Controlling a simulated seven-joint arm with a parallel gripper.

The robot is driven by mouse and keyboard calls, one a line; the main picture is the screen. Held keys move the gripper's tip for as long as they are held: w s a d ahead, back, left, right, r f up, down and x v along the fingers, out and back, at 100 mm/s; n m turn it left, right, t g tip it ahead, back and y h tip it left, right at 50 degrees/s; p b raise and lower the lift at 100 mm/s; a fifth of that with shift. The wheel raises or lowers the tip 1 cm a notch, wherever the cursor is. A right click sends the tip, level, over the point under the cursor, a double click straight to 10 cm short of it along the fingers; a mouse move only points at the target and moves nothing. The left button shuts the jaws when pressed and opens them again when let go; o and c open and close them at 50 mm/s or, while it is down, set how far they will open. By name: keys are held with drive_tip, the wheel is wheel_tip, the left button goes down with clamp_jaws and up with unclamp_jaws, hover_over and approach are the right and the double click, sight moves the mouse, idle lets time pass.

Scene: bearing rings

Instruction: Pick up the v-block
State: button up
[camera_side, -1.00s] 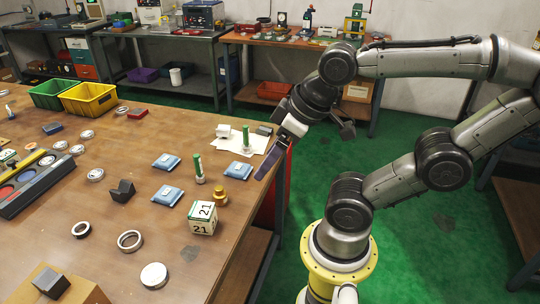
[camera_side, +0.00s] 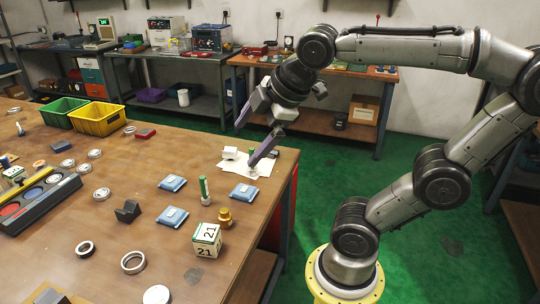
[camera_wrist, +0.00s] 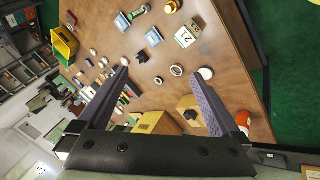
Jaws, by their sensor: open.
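The v-block is a small dark block with a notch in its top. In the side view the v-block (camera_side: 127,211) sits on the brown table, left of the lower blue packet. In the wrist view the v-block (camera_wrist: 142,57) lies beyond my fingertips, between them and the blue packets. My gripper (camera_side: 244,145) is above the table's far right corner, near the white sheets, well apart from the v-block. In the wrist view my gripper (camera_wrist: 157,73) has its two purple fingers spread wide with nothing held between them.
A white cube marked 21 (camera_side: 207,240), a brass part (camera_side: 225,217) and a green-and-white cylinder (camera_side: 204,190) stand right of the v-block. Metal rings (camera_side: 133,262) lie in front of it. Yellow (camera_side: 98,119) and green bins stand at the back left. Table around the v-block is clear.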

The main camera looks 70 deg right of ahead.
drive_tip(key=w+d+r+n+g+h, duration=0.1)
drive_tip(key=w+d+n, duration=0.2)
drive_tip(key=w+d, duration=0.35)
drive_tip(key=w+d+r+n+h, duration=0.2)
drive_tip(key=w+d+n, duration=0.1)
drive_tip(key=w+d, duration=0.3)
drive_tip(key=w+d+f+n+g+h, duration=0.1)
drive_tip(key=w+d+f, duration=0.15)
drive_tip(key=d, duration=0.25)
drive_tip(key=w+d+f+n+g, duration=0.1)
drive_tip(key=w+d+f+n, duration=0.1)
drive_tip(key=w+d, duration=0.3)
drive_tip(key=m+g, duration=0.2)
drive_tip(key=g, duration=0.2)
hover_over(271, 153)
drive_tip(key=w+a, duration=0.2)
drive_tip(key=shift+y, duration=0.4)
wheel_tip(271, 153, down, 26)
drive_tip(key=shift+s+a, duration=0.1)
drive_tip(key=shift+a, duration=0.05)
drive_tip(key=shift+s+x, duration=0.2)
drive_tip(key=shift+x, duration=1.3)
drive_tip(key=shift+s+x, duration=0.25)
drive_tip(key=shift+x, duration=1.2)
drive_tip(key=shift+r, duration=0.1)
